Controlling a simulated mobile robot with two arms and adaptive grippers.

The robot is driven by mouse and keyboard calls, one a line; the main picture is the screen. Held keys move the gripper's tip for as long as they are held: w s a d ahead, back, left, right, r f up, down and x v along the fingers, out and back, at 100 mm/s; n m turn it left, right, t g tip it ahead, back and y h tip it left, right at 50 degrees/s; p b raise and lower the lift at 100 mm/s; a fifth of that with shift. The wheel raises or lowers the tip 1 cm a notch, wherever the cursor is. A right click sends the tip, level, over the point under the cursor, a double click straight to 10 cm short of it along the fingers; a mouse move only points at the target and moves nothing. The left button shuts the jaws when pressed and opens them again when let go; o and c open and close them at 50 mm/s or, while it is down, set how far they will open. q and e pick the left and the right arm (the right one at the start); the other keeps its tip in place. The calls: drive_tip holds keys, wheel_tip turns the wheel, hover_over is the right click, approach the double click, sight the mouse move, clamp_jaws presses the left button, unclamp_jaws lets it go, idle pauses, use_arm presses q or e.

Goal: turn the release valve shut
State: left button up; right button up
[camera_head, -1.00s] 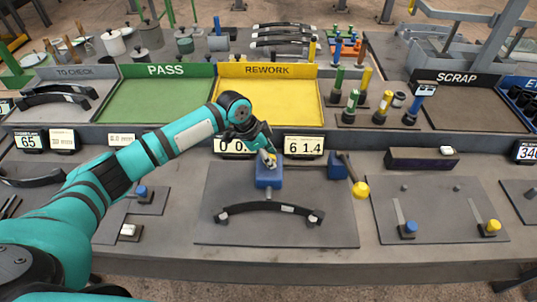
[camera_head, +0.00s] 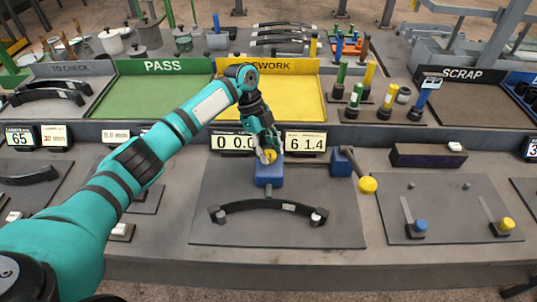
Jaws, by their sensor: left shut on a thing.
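A small yellow knob (camera_head: 270,154), which looks like the release valve, sits on top of a blue block (camera_head: 269,176) on the middle grey plate. My left gripper (camera_head: 268,158) reaches down from above and is shut on the knob, its fingers at the knob's sides. The fingers hide part of the knob, and I cannot tell how far it is turned. My right gripper is not in view.
A lever with a yellow ball end (camera_head: 368,185) sticks out from a second blue block (camera_head: 342,162) close on the right. Number displays (camera_head: 305,142) stand just behind. The right plate (camera_head: 450,203) carries two small levers.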

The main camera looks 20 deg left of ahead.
use_arm(q)
drive_tip(key=shift+w+m+y+b, duration=0.1)
drive_tip(key=shift+m+y+b, duration=0.3)
drive_tip(key=shift+m, duration=0.4)
drive_tip(key=shift+r+g, duration=0.15)
drive_tip(key=shift+g, duration=0.15)
drive_tip(key=o, duration=1.1)
drive_tip(key=shift+o, duration=0.2)
drive_tip(key=v, duration=1.2)
drive_tip(key=shift+a, duration=0.15)
